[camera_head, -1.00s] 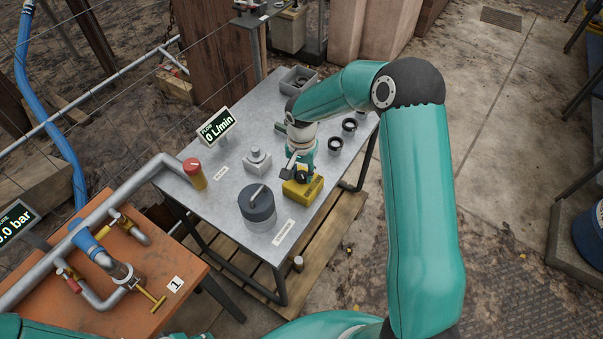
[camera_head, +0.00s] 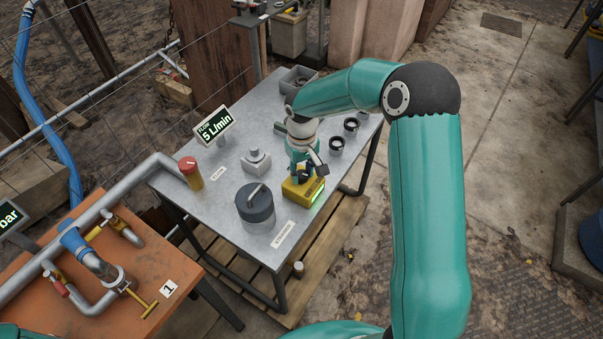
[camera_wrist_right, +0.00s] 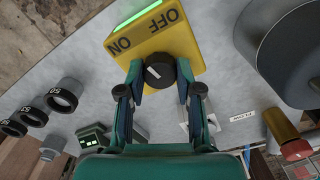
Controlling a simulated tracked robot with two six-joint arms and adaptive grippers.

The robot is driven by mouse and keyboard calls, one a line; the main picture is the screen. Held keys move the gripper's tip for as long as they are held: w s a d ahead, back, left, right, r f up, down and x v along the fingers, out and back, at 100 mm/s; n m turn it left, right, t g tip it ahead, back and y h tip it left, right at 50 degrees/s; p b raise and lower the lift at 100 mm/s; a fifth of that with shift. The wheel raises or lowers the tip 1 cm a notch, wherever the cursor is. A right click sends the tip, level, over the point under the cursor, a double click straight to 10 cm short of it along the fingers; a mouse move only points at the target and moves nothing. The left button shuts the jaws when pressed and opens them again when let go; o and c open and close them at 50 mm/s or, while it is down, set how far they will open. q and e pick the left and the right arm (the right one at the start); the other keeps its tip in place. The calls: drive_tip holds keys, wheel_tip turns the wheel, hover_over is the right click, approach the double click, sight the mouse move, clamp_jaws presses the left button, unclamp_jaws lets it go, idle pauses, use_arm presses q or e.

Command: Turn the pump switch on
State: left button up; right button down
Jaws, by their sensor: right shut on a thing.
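The pump switch is a yellow box (camera_head: 303,193) on the grey metal table, with a black round knob on top. In the right wrist view the yellow box (camera_wrist_right: 158,45) shows ON and OFF lettering, and a green strip (camera_wrist_right: 135,14) on its edge is lit. My right gripper (camera_head: 305,174) points down at the switch from above. In the wrist view its two fingers (camera_wrist_right: 161,82) are on either side of the black knob (camera_wrist_right: 160,71), shut on it. The knob's white mark points toward the ON side. My left gripper is not in view.
A flow display (camera_head: 215,126) reads 5 L/min. A grey lidded cylinder (camera_head: 256,207) stands close left of the switch. A red-capped yellow part (camera_head: 190,172), a grey block (camera_head: 255,161) and black-rimmed cups (camera_head: 336,146) share the table. An orange pipe bench (camera_head: 120,310) is at lower left.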

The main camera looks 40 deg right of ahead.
sight(302, 174)
drive_tip(key=n, duration=0.6)
drive_tip(key=shift+w+r+n, duration=0.1)
drive_tip(key=shift+w+n, duration=0.05)
drive_tip(key=shift+n, duration=0.15)
idle(0.4)
drive_tip(key=c, duration=0.8)
unclamp_jaws()
drive_tip(key=shift+o, duration=0.2)
wheel_tip(302, 174, up, 12)
